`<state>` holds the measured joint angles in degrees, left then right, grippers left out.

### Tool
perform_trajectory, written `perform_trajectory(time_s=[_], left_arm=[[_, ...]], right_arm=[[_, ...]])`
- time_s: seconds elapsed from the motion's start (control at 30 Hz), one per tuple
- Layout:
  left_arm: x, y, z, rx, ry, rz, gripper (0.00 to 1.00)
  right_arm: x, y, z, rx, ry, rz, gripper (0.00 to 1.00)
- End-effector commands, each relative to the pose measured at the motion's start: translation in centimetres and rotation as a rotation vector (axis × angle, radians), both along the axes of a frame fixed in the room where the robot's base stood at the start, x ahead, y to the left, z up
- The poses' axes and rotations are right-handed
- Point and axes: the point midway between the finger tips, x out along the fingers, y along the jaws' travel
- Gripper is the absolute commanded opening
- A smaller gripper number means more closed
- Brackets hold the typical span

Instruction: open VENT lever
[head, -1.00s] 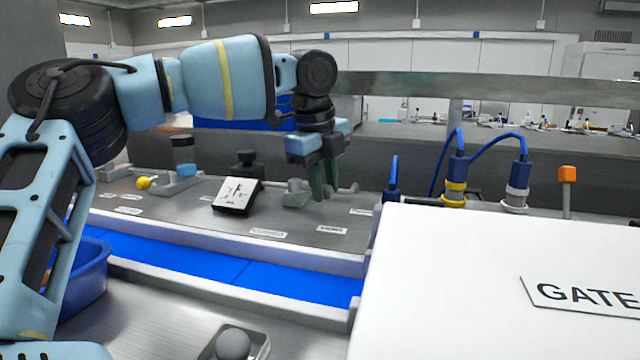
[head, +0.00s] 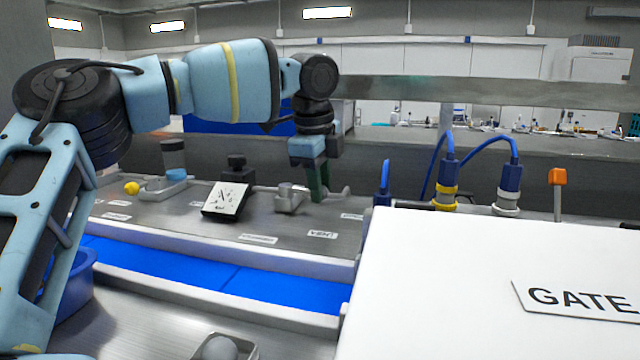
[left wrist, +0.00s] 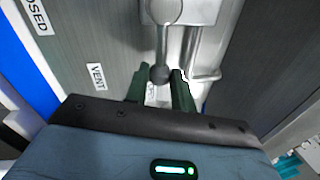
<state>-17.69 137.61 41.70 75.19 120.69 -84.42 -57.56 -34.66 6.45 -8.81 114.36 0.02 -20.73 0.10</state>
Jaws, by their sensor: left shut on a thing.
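The VENT lever is a grey metal valve (head: 289,198) on the steel panel, behind its VENT label (head: 322,234). Its handle ends in a round dark knob (left wrist: 160,75) in the left wrist view. My left gripper (head: 319,190) points down at the handle, and its dark green fingers overlap in the head view. In the left wrist view the fingers of my left gripper (left wrist: 160,88) stand on either side of the handle's knob end, shut on it. The VENT label also shows there (left wrist: 96,77). My right gripper is not in view.
A tilted black-framed card (head: 227,200) and a yellow knob (head: 131,188) stand left of the valve. A blue belt (head: 200,276) runs in front. A white GATE box (head: 440,270) and blue cables (head: 484,150) are to the right.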

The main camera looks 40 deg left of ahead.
Motion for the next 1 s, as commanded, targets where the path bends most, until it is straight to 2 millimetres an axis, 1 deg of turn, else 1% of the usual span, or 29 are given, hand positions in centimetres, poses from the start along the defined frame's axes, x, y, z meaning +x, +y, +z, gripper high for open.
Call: perform_trajectory(time_s=[0.07, 0.1, 0.23, 0.27, 0.53, 0.63, 0.77, 1.0], left_arm=[[0.1, 0.1, 0.2, 0.002, -0.006, 0.002, 0.00], [0.1, 0.1, 0.2, 0.002, -0.007, 0.002, 0.27], [0.0, 0.1, 0.2, 0.001, -0.005, 0.002, 0.44], [0.0, 0.1, 0.2, 0.001, -0.005, 0.001, 0.46], [0.0, 0.0, 0.1, 0.001, -0.002, 0.000, 0.46], [-0.1, 0.0, 0.7, 0.002, -0.004, 0.001, 0.46], [-0.3, -0.1, 2.4, 0.001, -0.005, 0.000, 0.46], [-1.1, -0.3, 6.1, 0.002, -0.006, 0.001, 0.46]], right_arm=[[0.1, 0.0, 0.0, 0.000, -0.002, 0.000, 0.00], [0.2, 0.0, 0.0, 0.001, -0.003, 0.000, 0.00], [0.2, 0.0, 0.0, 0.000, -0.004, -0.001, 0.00], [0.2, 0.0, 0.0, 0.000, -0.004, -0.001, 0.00], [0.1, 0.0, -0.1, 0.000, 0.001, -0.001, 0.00], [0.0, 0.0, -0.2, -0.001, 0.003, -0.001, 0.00], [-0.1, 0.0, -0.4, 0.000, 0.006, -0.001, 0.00], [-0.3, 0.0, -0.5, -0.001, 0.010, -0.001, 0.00]])
